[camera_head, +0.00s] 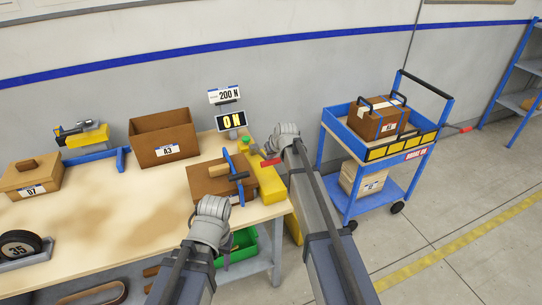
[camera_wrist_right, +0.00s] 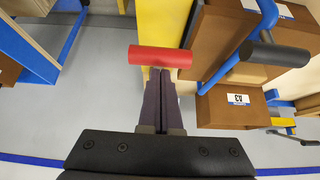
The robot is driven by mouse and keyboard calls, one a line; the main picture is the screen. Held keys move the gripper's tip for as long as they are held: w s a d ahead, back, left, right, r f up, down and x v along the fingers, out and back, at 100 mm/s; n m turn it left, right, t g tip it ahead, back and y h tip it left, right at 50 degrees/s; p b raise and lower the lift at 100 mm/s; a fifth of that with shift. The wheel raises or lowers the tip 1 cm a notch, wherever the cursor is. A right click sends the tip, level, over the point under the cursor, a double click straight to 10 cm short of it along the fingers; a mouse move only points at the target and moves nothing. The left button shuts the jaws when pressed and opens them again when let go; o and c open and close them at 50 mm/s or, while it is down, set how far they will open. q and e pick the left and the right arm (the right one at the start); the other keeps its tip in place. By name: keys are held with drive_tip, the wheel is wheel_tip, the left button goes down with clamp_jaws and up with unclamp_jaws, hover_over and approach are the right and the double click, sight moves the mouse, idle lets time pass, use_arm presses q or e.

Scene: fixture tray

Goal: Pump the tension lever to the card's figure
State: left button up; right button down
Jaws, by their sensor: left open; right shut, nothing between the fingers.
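The card (camera_head: 224,96) above the bench reads 200 N. The display (camera_head: 231,121) below it reads 0 N. The tension lever's red handle (camera_head: 270,162) sticks out beside a yellow housing (camera_head: 272,184) at the bench's right end. In the right wrist view the red handle (camera_wrist_right: 162,56) lies crosswise at the tips of my right gripper (camera_wrist_right: 162,72). Its fingers are shut with nothing between them; I cannot tell whether they touch the handle. In the head view my right gripper (camera_head: 283,137) is just right of the lever. My left gripper (camera_head: 211,209) is open, near the bench's front edge.
A brown box (camera_head: 209,186) with a blue clamp (camera_head: 230,170) stands left of the housing. A green knob (camera_head: 245,141) is behind it. An open box marked A3 (camera_head: 164,139) stands further left. A blue cart (camera_head: 370,185) stands to the right. The bench's middle front is clear.

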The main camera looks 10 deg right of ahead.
drive_tip(key=s+f+t+b, duration=0.1)
drive_tip(key=f+b, duration=0.2)
drive_tip(key=b, duration=0.2)
drive_tip(key=s+f+t+b, duration=0.1)
drive_tip(key=f+b, duration=0.3)
drive_tip(key=b, duration=0.1)
drive_tip(key=s+f+t+b, duration=0.1)
drive_tip(key=f+t+b, duration=0.1)
drive_tip(key=b, duration=0.3)
drive_tip(key=shift+s+d+f+y+b, duration=0.1)
drive_tip(key=shift+d+f+y+b, duration=0.25)
drive_tip(key=shift+f, duration=0.3)
drive_tip(key=shift+f+b, duration=0.3)
drive_tip(key=shift+s+f, duration=0.15)
drive_tip(key=shift+s, duration=0.1)
drive_tip(key=shift+r+p, duration=0.45)
drive_tip(key=shift+r, duration=0.15)
drive_tip(key=r+p, duration=0.3)
drive_tip(key=shift+s+r, duration=0.1)
drive_tip(key=shift+s, duration=0.3)
drive_tip(key=f+p+v, duration=0.1)
drive_tip(key=p+v, duration=0.4)
drive_tip(key=v, duration=0.5)
drive_tip(key=shift+s+d, duration=0.2)
drive_tip(key=shift+s, duration=0.1)
